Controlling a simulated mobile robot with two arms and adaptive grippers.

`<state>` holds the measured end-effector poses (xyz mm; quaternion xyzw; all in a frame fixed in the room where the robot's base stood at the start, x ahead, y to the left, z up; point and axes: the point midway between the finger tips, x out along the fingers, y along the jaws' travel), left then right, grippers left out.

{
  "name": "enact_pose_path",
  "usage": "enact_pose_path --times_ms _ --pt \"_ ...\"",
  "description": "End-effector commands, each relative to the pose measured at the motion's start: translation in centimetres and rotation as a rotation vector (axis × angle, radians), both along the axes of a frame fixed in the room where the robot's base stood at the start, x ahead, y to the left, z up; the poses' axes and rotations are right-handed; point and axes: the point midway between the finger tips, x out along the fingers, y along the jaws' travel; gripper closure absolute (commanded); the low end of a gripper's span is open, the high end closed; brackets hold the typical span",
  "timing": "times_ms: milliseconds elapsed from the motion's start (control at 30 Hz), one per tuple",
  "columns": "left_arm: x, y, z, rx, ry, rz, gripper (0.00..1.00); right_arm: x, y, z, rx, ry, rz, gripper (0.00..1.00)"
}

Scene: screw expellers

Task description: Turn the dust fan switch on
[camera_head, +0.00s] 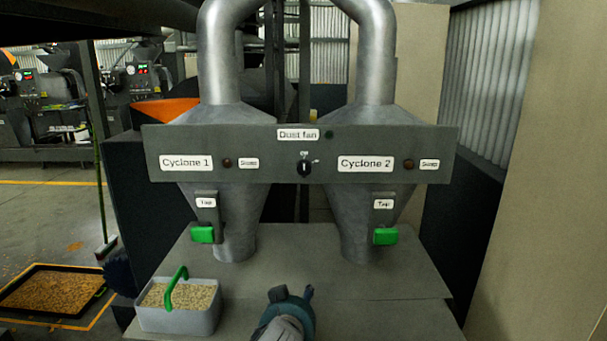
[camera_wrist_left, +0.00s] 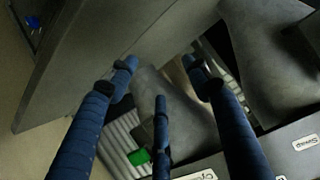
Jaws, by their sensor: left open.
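The dust fan switch is a black knob (camera_head: 304,167) in the middle of the grey control panel (camera_head: 240,142), under the "Dust fan" label (camera_head: 297,134). A dark green lamp (camera_head: 329,135) beside that label looks unlit. Small marks sit above the knob, too small to read surely. My left gripper (camera_head: 291,297) is low in the middle of the head view, below the panel and apart from the knob. Its blue fingers (camera_wrist_left: 160,82) are spread and empty in the left wrist view. The knob cannot be made out in that view. My right gripper is in neither view.
Two metal cyclones (camera_head: 233,215) (camera_head: 362,215) with green tap handles (camera_head: 203,234) (camera_head: 386,236) hang below the panel. A grey bin of pellets (camera_head: 180,318) with a green handle stands at the table's left. The table (camera_head: 300,272) between them is clear.

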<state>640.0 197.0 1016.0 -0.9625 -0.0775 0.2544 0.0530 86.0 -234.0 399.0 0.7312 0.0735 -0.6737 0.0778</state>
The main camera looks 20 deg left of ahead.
Motion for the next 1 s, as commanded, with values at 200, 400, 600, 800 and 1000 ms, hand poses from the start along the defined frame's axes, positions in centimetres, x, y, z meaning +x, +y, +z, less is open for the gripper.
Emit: enact_pose_path --times_ms 200,400,600,800,1000 --pt "4.3 0.0 15.2 -0.008 -0.298 0.065 0.51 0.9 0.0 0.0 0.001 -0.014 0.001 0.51" --pt "4.8 0.0 24.9 -0.029 -0.492 0.111 0.51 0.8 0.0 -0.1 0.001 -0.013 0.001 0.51" --pt "5.7 0.4 26.7 -0.032 -0.525 0.119 0.51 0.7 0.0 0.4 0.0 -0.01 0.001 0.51" --pt "9.1 1.4 26.8 -0.03 -0.522 0.119 0.51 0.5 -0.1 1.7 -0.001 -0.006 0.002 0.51" --pt "12.7 2.4 26.7 -0.031 -0.521 0.12 0.51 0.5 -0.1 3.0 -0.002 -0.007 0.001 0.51"
